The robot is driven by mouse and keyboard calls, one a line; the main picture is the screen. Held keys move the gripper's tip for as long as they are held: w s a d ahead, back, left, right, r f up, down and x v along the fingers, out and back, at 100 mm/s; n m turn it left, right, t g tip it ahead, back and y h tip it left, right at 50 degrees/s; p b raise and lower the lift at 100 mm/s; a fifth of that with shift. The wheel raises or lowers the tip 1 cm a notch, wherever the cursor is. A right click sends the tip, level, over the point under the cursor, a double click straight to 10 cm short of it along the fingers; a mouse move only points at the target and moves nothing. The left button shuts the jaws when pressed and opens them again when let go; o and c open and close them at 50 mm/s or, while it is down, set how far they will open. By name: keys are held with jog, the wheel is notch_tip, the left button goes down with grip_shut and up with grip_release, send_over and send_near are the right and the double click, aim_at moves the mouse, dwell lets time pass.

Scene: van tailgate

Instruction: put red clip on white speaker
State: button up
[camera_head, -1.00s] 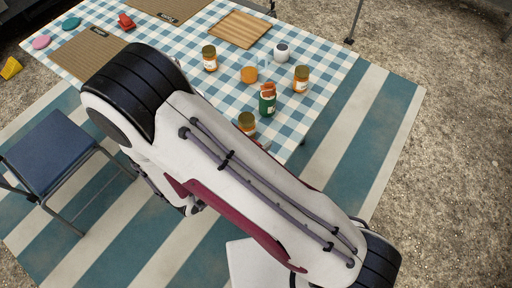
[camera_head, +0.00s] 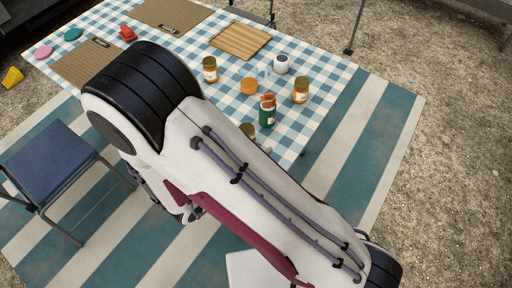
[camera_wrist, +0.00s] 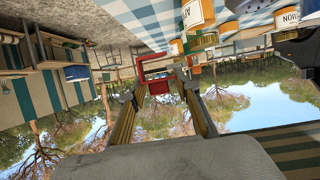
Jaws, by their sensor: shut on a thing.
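My gripper (camera_wrist: 160,90) shows in the wrist view, its two fingers closed on a red clip (camera_wrist: 158,76) with an open, frame-like shape. In the head view my arm hides the gripper and the held clip. The white speaker (camera_head: 281,65) appears to be the small white rounded thing with a dark face, standing upright on the checked table (camera_head: 325,85), right of the wooden board. The held clip is not seen touching it. Another red thing (camera_head: 127,33) lies on the table's far left; its kind is too small to tell.
Near the speaker stand an orange cup (camera_head: 249,86), orange jars (camera_head: 300,90) (camera_head: 210,70) and a green jar (camera_head: 267,112). Another jar (camera_head: 248,130) is partly behind my arm. A wooden board (camera_head: 240,41) lies behind. A blue chair (camera_head: 52,155) stands left.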

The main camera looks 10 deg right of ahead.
jog(key=shift+r, duration=5.4)
jog(key=shift+w+r, duration=0.15)
jog(key=shift+w, duration=0.05)
jog(key=w+a+r+n+t+y, duration=0.1)
jog(key=w+a+n+t+y, duration=0.15)
jog(key=w, duration=1.35)
jog(key=w+a+r+n+t+y, duration=0.15)
jog(key=w+n+y, duration=0.25)
jog(key=w, duration=1.3)
jog(key=w+d+n+y, duration=0.3)
jog(key=w+d, duration=0.5)
jog(key=w+d+f, duration=0.1)
jog(key=w+d, duration=0.1)
jog(key=d, duration=0.5)
jog(key=w+d+f, duration=0.1)
jog(key=d+f, duration=0.1)
jog(key=d, duration=0.6)
jog(key=shift+t+y, duration=0.35)
jog(key=shift+t, duration=0.05)
jog(key=shift+w+f, duration=0.2)
jog(key=shift+f, duration=2.1)
